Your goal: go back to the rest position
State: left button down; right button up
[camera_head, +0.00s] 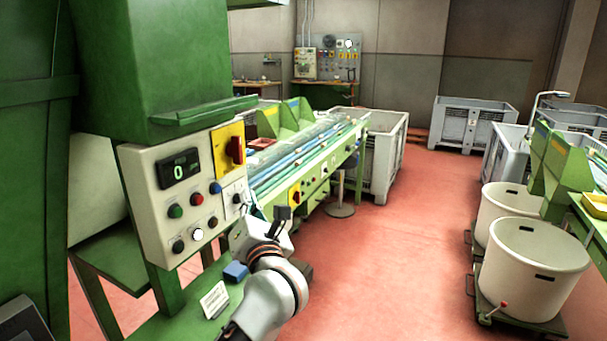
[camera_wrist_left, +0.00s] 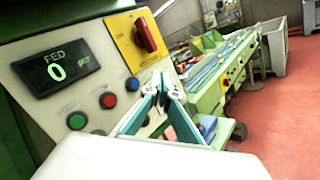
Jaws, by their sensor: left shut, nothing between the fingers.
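My left gripper (camera_head: 283,212) is in front of the right edge of a pale control panel (camera_head: 155,205) on a green machine. In the left wrist view its fingers (camera_wrist_left: 164,82) meet at the tips, shut with nothing between them. They appear just below the panel's yellow plate with a red rotary switch (camera_wrist_left: 146,36). I cannot tell whether they touch the panel. The panel display (camera_head: 179,168) reads 0, with several coloured buttons below it. My right gripper is not in view.
A green shelf below the panel holds a blue block (camera_head: 236,271) and a white card (camera_head: 214,300). A green conveyor (camera_head: 325,170) stands behind my gripper. Two white tubs (camera_head: 533,268) stand at right. The red floor between is clear.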

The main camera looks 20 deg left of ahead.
pick_arm(q)
jog(key=s+d+f+m+t+h, duration=0.35)
jog(key=d+f+m+h, duration=0.55)
jog(key=m, duration=0.7)
jog(key=s+d+f+m+t+h, duration=0.2)
jog(key=s+d+f+m+h, duration=0.35)
jog(key=f+m, duration=0.85)
jog(key=s+f+m+g, duration=0.5)
jog(key=s+f, duration=0.2)
jog(key=f, duration=0.5)
jog(key=s+f+m+g, duration=0.4)
jog(key=s+f, duration=0.4)
jog(key=f, duration=0.5)
jog(key=shift+a+f+m+g, duration=0.25)
jog(key=shift+f+m+g, duration=0.1)
jog(key=shift+m, duration=0.55)
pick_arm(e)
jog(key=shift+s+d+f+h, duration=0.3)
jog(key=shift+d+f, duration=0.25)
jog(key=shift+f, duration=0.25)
